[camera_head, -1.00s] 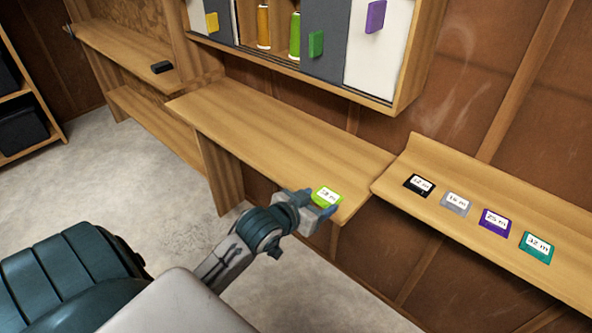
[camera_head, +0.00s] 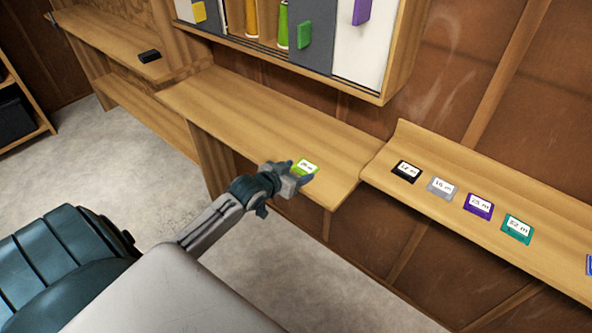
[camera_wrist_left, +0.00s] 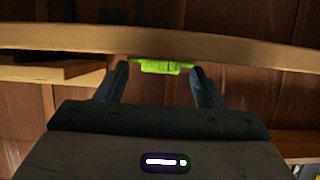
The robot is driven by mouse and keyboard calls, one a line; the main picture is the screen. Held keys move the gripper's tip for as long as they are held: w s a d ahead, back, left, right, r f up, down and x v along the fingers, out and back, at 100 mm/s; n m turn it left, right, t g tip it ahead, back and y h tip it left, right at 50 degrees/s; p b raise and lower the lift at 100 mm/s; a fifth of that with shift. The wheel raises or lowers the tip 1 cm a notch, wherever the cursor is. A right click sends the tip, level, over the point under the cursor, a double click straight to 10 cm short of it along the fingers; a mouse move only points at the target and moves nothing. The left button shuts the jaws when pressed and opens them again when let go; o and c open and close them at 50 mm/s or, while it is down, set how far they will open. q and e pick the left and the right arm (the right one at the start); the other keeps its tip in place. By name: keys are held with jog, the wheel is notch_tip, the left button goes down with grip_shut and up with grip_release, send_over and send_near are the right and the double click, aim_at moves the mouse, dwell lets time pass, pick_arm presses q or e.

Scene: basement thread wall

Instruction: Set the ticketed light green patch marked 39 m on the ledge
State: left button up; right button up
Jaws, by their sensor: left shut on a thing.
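The light green patch (camera_head: 307,167) has a white ticket whose writing is too small to read surely. My left gripper (camera_head: 300,178) is shut on it, at the front edge of the middle wooden shelf (camera_head: 250,110), near its right end. In the left wrist view the patch (camera_wrist_left: 161,67) shows edge-on between the two fingertips, in front of the board's edge. I cannot tell whether it touches the wood. To the right is a wooden ledge (camera_head: 440,215) with a raised back. My right gripper is not in view.
On the right ledge lie a black patch (camera_head: 406,171), a grey patch (camera_head: 441,188), a purple patch (camera_head: 479,206) and a teal patch (camera_head: 517,229), all ticketed. A blue one (camera_head: 589,264) is cut off at the edge. A cabinet (camera_head: 330,60) hangs above. The middle shelf is otherwise bare.

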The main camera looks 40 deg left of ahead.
pick_arm(q)
jog(key=shift+f, duration=0.1)
jog(key=o, duration=0.9)
jog(key=shift+o, duration=0.2)
jog(key=v, duration=1.2)
jog(key=shift+p, duration=0.35)
jog(key=shift+a, duration=0.1)
